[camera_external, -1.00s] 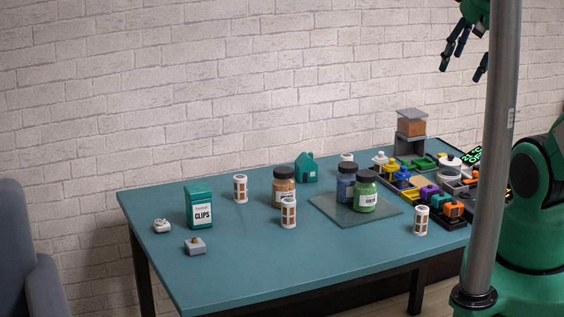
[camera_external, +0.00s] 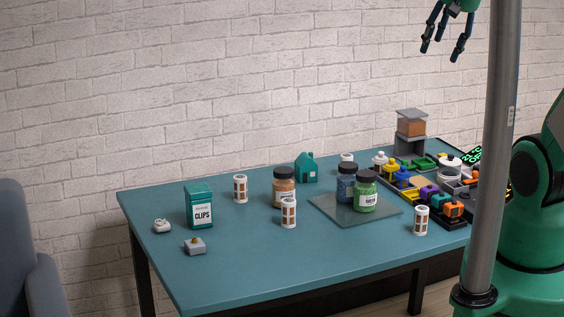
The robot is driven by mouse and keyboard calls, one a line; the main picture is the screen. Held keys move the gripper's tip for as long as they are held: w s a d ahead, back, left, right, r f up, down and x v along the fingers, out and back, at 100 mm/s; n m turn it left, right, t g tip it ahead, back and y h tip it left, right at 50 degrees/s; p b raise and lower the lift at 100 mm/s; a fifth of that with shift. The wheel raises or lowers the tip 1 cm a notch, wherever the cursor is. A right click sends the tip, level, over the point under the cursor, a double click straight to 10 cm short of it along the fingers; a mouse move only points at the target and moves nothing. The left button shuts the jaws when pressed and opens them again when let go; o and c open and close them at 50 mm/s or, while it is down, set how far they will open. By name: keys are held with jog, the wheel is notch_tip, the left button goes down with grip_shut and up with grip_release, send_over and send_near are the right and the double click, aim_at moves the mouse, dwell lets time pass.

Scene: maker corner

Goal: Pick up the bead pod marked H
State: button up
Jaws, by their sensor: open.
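Several small white canisters with brown windows stand upright on the table, and they look like the bead pods. One pod (camera_external: 240,188) is right of the clips box, one (camera_external: 288,213) is at the middle, and one (camera_external: 420,220) is near the right front edge. A white-topped one (camera_external: 347,159) is partly hidden behind the jars. No letter H can be read on any of them. My gripper (camera_external: 440,53) is open and empty, high above the right back of the table, well apart from all pods.
On the teal table (camera_external: 240,265) are a green clips box (camera_external: 199,207), an orange-brown jar (camera_external: 284,181), blue (camera_external: 346,186) and green (camera_external: 366,195) jars on a glass plate (camera_external: 340,215), and a teal house (camera_external: 306,168). Coloured parts crowd the right end. The front left is mostly clear.

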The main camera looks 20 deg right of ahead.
jog(key=w+d+f, duration=0.1)
jog(key=w+f, duration=0.2)
jog(key=w, duration=0.8)
jog(key=w+d+f+m+p, duration=0.1)
jog(key=w+f, duration=0.2)
jog(key=w, duration=0.7)
jog(key=w+d+f, duration=0.2)
jog(key=w+f, duration=0.1)
jog(key=w, duration=0.8)
jog(key=w+d+f, duration=0.2)
jog(key=w+f, duration=0.7)
jog(key=f, duration=0.5)
jog(key=w+d+f+g+p, duration=0.1)
jog(key=w+d+f, duration=0.1)
jog(key=w+f, duration=0.8)
notch_tip(320, 180, down, 4)
jog(key=shift+w+r+m, duration=0.15)
jog(key=shift+w+m, duration=0.05)
jog(key=shift+m, duration=0.1)
send_over(344, 157)
jog(key=s, duration=0.2)
notch_tip(344, 157, down, 7)
jog(key=shift+w+a+f+b, duration=0.1)
jog(key=shift+f+b, duration=0.2)
jog(key=shift+f, duration=0.15)
jog(key=shift+f, duration=0.1)
